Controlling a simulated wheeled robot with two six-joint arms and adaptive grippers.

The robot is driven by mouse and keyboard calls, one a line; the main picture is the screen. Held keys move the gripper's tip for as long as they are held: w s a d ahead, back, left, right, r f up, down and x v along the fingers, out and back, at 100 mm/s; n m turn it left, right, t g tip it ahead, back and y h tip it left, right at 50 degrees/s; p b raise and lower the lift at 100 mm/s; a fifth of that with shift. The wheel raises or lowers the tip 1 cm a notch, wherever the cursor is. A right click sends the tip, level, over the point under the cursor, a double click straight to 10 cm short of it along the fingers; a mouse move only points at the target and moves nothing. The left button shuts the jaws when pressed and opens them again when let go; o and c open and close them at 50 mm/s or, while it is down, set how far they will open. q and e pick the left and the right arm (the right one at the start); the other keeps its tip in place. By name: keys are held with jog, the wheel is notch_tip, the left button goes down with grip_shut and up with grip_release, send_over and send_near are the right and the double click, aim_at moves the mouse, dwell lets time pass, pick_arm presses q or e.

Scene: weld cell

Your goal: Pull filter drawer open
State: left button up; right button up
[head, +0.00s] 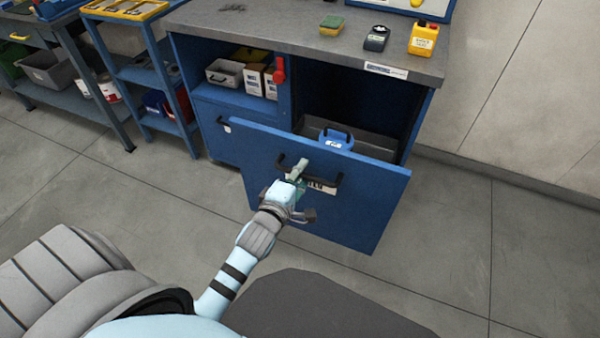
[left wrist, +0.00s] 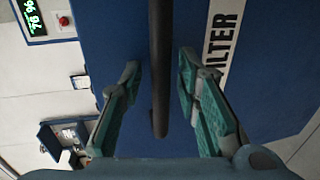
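The blue filter drawer (head: 368,205) stands pulled out from the cabinet in the head view, with its inside showing behind the front. Its black bar handle (head: 335,181) is on the front, beside a white label. The label reads "FILTER" in the left wrist view (left wrist: 222,45). My left gripper (head: 298,172) is at the handle in the head view. In the left wrist view, the handle (left wrist: 160,70) runs between its two spread green-padded fingers (left wrist: 160,63), with a visible gap on each side. My right gripper is in neither view.
The cabinet's grey top (head: 275,27) holds a sponge (head: 332,26), a dark handheld device (head: 376,38) and a yellow box (head: 423,39). A red handle (head: 280,70) is beside the open shelf. Blue racks stand at left. Floor right of the drawer is clear.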

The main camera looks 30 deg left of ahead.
pick_arm(q)
jog(key=shift+s, duration=0.3)
jog(key=v, duration=1.1)
jog(key=shift+s, duration=0.25)
